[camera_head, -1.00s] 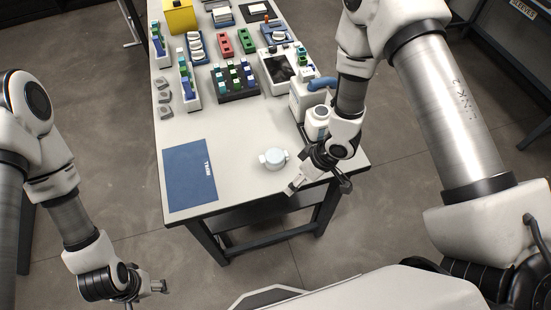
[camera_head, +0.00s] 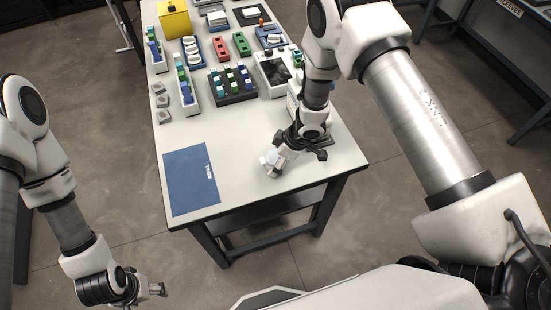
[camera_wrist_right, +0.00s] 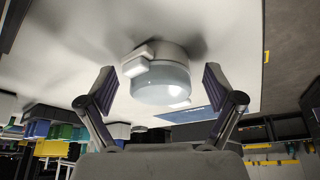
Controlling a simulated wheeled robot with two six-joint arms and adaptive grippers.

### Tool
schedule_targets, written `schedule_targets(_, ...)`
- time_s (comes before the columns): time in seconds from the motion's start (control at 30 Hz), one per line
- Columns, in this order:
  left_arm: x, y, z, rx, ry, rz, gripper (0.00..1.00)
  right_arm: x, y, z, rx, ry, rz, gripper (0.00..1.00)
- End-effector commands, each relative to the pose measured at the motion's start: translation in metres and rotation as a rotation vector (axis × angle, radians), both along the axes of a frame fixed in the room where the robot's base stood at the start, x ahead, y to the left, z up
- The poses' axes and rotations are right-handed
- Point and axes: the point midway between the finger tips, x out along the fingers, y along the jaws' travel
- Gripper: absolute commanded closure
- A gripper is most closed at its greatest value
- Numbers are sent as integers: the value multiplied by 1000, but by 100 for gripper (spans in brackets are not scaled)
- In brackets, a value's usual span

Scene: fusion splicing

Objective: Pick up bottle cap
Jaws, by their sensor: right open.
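A round white piece with a pale blue top, which looks like the bottle cap (camera_head: 270,157), sits on the white table near its front edge. In the right wrist view the cap (camera_wrist_right: 162,78) shows a small white tab on its left side. My right gripper (camera_head: 273,166) is at the cap and partly covers it in the head view. In the right wrist view its two fingers (camera_wrist_right: 160,75) are spread, one on each side of the cap, with gaps to both. My left gripper (camera_head: 160,289) hangs off the table at the lower left, too small to read.
A blue mat (camera_head: 190,180) lies left of the cap on the white table (camera_head: 240,135). Racks with coloured blocks (camera_head: 232,85) and a white device (camera_head: 275,72) stand farther back. My right arm hides the bottle area. The table between mat and cap is clear.

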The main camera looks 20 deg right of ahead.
Motion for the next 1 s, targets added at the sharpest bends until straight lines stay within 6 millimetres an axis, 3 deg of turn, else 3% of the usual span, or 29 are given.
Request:
schedule_targets(0.13, 0, 0, 0, 0, 0, 0, 32, 0, 0, 0, 0, 0, 0, 12)
schedule_targets(0.3, 0, 0, 0, 0, 0, 0, 32, 0, 0, 0, 0, 0, -1, 69)
schedule_targets(0.73, 0, 0, -2, 0, 0, 0, 32, 0, 0, 3, 0, 0, 0, 70)
schedule_targets(1.0, 0, 0, -6, 0, 0, 0, 32, 0, 0, 30, 0, -1, 0, 70)
